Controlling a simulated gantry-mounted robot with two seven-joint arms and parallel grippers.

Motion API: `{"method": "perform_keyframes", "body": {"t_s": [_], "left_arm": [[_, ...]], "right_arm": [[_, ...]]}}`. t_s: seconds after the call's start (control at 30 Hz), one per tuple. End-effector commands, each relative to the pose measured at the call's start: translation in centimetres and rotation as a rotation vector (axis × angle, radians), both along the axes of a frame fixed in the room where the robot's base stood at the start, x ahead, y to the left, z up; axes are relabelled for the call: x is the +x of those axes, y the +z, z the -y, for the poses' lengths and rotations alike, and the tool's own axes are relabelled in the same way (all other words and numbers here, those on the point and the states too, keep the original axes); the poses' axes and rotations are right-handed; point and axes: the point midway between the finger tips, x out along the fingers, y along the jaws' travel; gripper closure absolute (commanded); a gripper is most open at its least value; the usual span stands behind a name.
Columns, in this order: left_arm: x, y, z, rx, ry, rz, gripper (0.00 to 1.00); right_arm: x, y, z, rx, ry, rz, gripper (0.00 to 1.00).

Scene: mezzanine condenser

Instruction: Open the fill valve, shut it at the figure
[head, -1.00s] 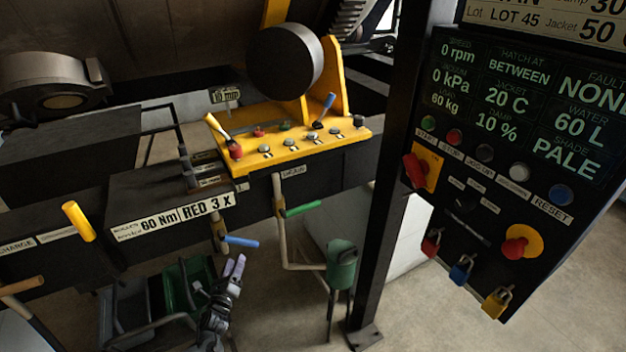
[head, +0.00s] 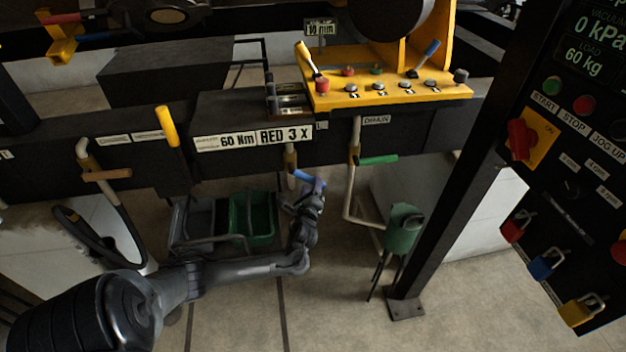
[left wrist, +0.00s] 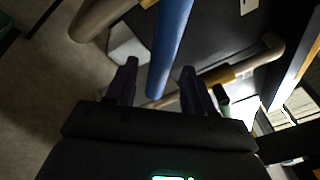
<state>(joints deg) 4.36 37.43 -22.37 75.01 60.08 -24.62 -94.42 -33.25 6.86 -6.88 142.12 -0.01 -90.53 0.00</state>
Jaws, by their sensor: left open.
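A blue lever handle (head: 303,175) sits on a pipe valve below the dark beam, under the "60 Nm / RED 3 X" label (head: 252,139). I see no label naming it as the fill valve. My left gripper (head: 314,184) is at the blue handle, reaching up from below. In the left wrist view the blue handle (left wrist: 170,45) runs between the two spread fingers (left wrist: 157,88), which look apart from it. The panel (head: 585,50) shows "0 kPa" and load "60 kg"; its right side is cut off. My right gripper is out of view.
A green lever (head: 379,160) marked DRAIN is to the right, above a green funnel (head: 403,230). A tan lever (head: 107,175) and a yellow handle (head: 167,126) are to the left. A dark post (head: 450,190) stands between the funnel and the panel. A green bin (head: 252,217) sits below.

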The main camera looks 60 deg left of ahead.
Motion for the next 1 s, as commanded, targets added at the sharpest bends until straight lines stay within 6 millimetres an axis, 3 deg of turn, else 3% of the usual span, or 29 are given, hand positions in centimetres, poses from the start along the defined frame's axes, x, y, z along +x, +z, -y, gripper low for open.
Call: {"method": "perform_keyframes", "body": {"t_s": [0.3,0.77,1.0], "left_arm": [[2.5,-0.1,-3.2,0.001,0.001,0.000,0.47],[3.0,0.0,-3.9,0.000,-0.001,-0.001,0.47],[3.0,0.0,-3.9,0.000,-0.001,-0.001,0.84]], "right_arm": [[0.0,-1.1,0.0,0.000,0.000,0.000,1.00],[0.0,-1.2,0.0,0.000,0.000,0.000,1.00],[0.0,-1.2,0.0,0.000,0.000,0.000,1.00]]}}
